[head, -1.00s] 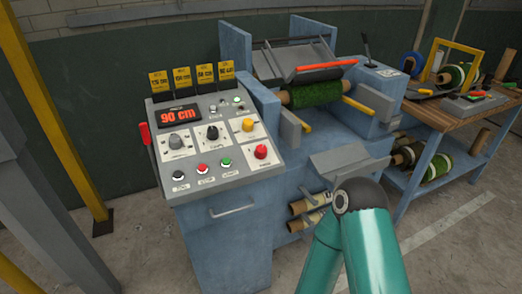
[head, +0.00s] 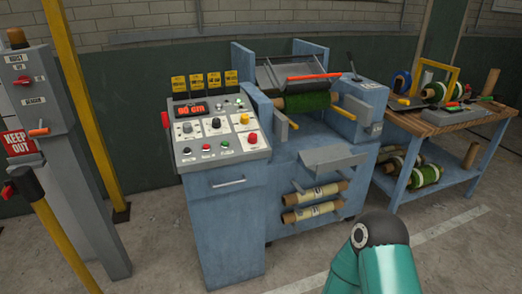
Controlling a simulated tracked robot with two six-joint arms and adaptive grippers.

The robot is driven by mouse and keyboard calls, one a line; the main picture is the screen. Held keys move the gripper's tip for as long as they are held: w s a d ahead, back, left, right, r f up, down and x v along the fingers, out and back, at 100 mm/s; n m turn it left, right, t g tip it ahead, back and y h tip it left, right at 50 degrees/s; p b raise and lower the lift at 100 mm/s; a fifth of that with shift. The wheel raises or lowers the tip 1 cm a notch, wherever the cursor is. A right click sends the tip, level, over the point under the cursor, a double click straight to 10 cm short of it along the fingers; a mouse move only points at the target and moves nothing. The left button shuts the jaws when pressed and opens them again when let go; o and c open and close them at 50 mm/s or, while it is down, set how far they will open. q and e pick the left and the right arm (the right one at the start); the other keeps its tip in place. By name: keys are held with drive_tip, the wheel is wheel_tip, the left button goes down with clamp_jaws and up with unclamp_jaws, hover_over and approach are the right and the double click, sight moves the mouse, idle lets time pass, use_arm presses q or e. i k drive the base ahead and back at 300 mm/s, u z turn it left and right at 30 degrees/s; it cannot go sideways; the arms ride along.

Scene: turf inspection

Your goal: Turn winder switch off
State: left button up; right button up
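The blue winder machine (head: 222,240) stands in the middle of the head view. Its sloped grey control panel (head: 255,153) carries a red-lit display (head: 191,109), a grey knob (head: 186,127), a black knob (head: 215,123), a yellow button (head: 244,119), a red button (head: 252,138) and a row of small buttons. Small switches sit near the panel's top right. The labels are too small to read, so I cannot tell which control is the winder switch. A red-handled lever (head: 165,119) is on the panel's left side. Neither gripper is in view; part of my teal arm shows at the bottom right.
A grey post (head: 75,190) at the left has control boxes, an orange handle (head: 39,131) and a keep-out sign (head: 18,143). Yellow poles stand beside it. A workbench (head: 447,122) with spools is at the right. Floor in front of the machine is clear.

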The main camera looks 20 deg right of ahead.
sight(252, 137)
drive_tip(key=u, duration=0.2)
drive_tip(key=k, duration=0.1)
drive_tip(key=z, duration=0.9)
drive_tip(key=i, duration=1.4)
drive_tip(key=u, duration=0.7)
